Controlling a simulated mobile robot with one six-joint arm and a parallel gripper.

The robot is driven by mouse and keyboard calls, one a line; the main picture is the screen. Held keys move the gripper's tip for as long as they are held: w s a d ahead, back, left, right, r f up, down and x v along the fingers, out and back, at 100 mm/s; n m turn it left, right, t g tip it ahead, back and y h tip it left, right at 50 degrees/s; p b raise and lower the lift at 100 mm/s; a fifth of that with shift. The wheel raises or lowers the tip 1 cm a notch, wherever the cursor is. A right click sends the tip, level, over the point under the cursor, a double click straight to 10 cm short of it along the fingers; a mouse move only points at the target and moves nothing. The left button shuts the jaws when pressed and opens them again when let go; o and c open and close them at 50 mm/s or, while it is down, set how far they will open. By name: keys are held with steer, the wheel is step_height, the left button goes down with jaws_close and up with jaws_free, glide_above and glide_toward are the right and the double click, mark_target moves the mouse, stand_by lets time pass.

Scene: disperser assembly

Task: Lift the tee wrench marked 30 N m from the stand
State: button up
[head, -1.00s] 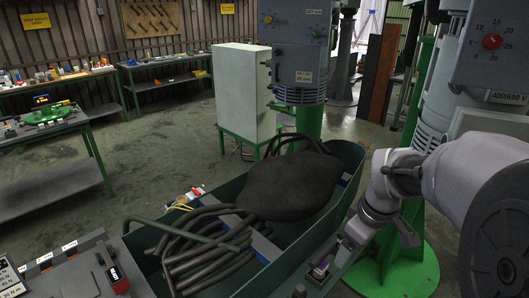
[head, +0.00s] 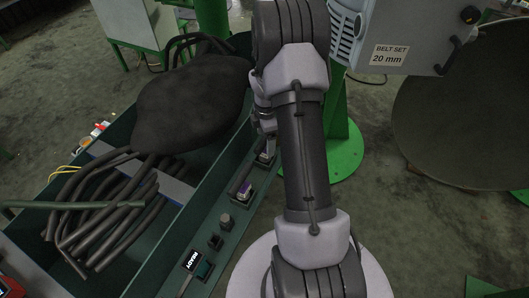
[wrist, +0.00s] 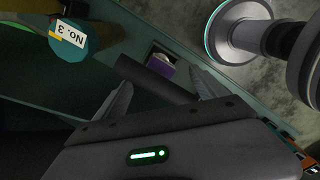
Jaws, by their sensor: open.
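My gripper (wrist: 160,77) is open, its two fingers apart in the wrist view. A dark round bar (wrist: 150,80) shows beyond and between the fingers. I cannot tell whether it touches them or whether it is part of a tee wrench. A small purple-sided block (wrist: 162,62) is just past the bar. In the head view my arm hides most of the gripper. A dark bar (head: 240,178) lies by a purple block (head: 246,190) on the green ledge (head: 213,212). No 30 N m marking can be read now.
A green trough (head: 190,235) beside the ledge holds a black bag-like bulk (head: 192,100) and several dark hoses (head: 100,215). A teal cylinder (wrist: 75,42) labelled No. 3 is at the upper left in the wrist view. A large round dark disc (head: 470,110) stands at the right.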

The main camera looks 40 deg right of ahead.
mark_target(265, 150)
steer(key=f+b, duration=0.2)
steer(key=f, duration=0.3)
steer(key=shift+w+f, duration=0.15)
steer(key=shift+w, duration=0.05)
steer(key=shift+r, duration=0.2)
steer(key=shift+c, duration=0.6)
jaws_close()
